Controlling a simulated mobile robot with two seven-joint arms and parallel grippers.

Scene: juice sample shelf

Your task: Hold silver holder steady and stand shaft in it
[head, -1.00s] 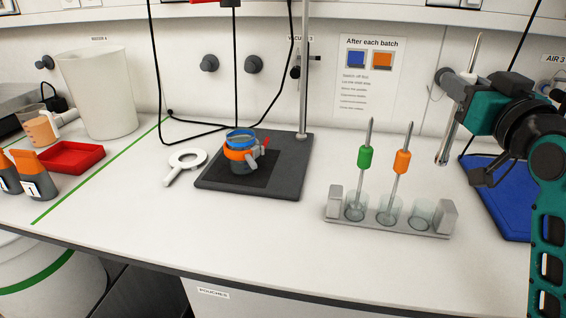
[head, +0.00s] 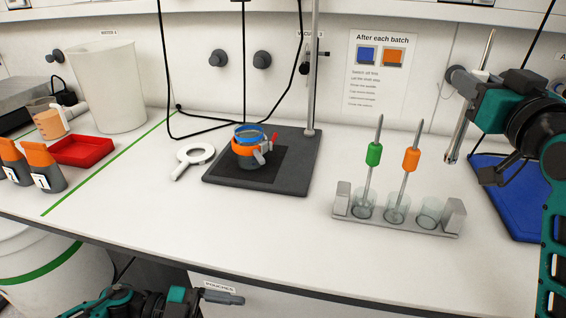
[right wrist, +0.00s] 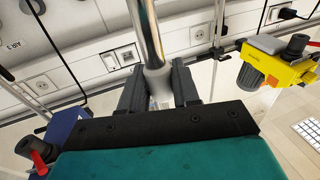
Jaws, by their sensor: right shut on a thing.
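The silver holder (head: 342,200) stands on the bench right of centre, with three clear cups between its grey end blocks. A shaft with a green collar (head: 374,154) stands in the left cup, and one with an orange collar (head: 411,159) in the middle cup. The right cup (head: 431,211) is empty. The shaft (right wrist: 146,35) also shows between the fingers in the right wrist view. My left gripper (head: 224,294) is low before the bench edge; its opening is unclear.
A blue tray (head: 515,205) lies at the right. A dark stand base (head: 220,180) with an orange-banded jar (head: 252,148) and a white ring-shaped tool (head: 193,160) are left of centre. The bench front is clear.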

